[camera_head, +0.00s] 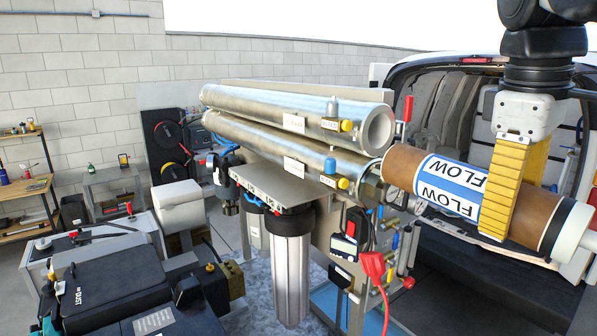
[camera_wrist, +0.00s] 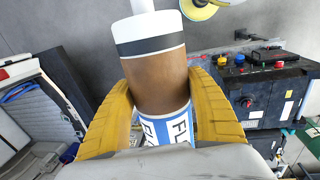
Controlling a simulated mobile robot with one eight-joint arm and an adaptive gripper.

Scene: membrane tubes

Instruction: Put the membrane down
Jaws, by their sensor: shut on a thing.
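The membrane (camera_head: 405,168) is a brown cylinder with a blue and white FLOW label, a dark band and a white end. My gripper (camera_head: 500,210) has its yellow fingers shut around it and holds it up, tilted slightly down to the right. In the wrist view the membrane (camera_wrist: 158,80) lies between the two yellow fingers (camera_wrist: 160,110), with its white end pointing up in the picture. In the head view its left end is close to the open end of the lower steel tube (camera_head: 290,142); I cannot tell whether they touch. The upper steel tube (camera_head: 300,110) lies above it.
A red-handled tool (camera_head: 373,265) and hoses hang below the tubes. An open van (camera_head: 450,90) is behind my gripper. A black case (camera_head: 110,290) is at lower left. A dark battery-like box (camera_wrist: 260,90) shows in the wrist view.

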